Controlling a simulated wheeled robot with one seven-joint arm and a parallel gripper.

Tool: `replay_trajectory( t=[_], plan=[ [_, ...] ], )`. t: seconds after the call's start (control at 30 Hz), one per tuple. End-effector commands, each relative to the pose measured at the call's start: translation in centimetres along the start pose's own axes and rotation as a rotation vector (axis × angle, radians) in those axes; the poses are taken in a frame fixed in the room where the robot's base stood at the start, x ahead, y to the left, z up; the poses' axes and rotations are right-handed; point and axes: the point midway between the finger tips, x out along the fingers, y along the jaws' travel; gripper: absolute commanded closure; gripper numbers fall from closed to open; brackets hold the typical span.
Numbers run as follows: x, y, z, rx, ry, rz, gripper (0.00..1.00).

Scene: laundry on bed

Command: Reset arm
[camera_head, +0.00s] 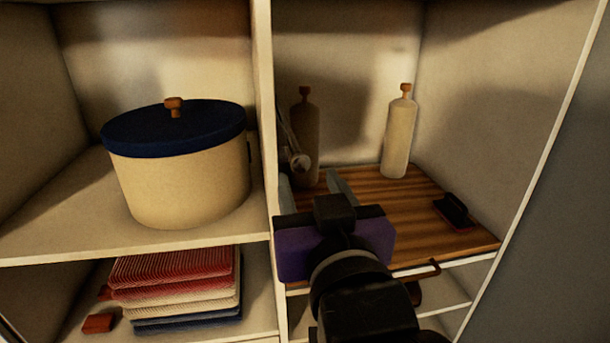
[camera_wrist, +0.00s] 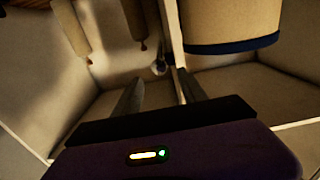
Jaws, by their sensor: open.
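My gripper (camera_head: 312,183) is at the front of the right cabinet compartment, above the wooden board (camera_head: 400,215) and close to the upright divider (camera_head: 263,100). Its two grey fingers are spread apart with nothing between them. In the wrist view the fingers of my gripper (camera_wrist: 160,98) are also apart and empty. My wrist hides part of the board.
A cream bottle (camera_head: 398,135) and a shadowed darker bottle (camera_head: 305,135) stand at the back of the board. A small dark object (camera_head: 454,211) lies at its right. A cream pot with a blue lid (camera_head: 180,175) fills the left compartment. Folded cloths (camera_head: 175,285) lie below.

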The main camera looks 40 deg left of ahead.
Motion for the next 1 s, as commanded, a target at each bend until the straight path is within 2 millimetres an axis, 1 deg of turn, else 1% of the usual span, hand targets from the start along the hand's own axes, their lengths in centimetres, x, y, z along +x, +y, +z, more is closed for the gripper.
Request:
replay_trajectory(
  t=[0.03,0.1,0.2,0.77,0.87,1.0],
  plan=[
    [-0.6,0.0,0.1,0.0,0.0,0.001,0.51],
    [-1.1,0.0,0.1,0.0,-0.001,0.0,0.51],
    [-1.4,0.0,0.0,0.0,0.0,0.0,0.51],
    [-1.4,0.0,-0.2,0.0,0.009,0.0,0.51],
    [-1.5,0.0,-1.4,0.0,0.055,0.001,0.51],
    [-2.2,0.3,-4.5,-0.003,0.187,0.011,0.51]
  ],
)
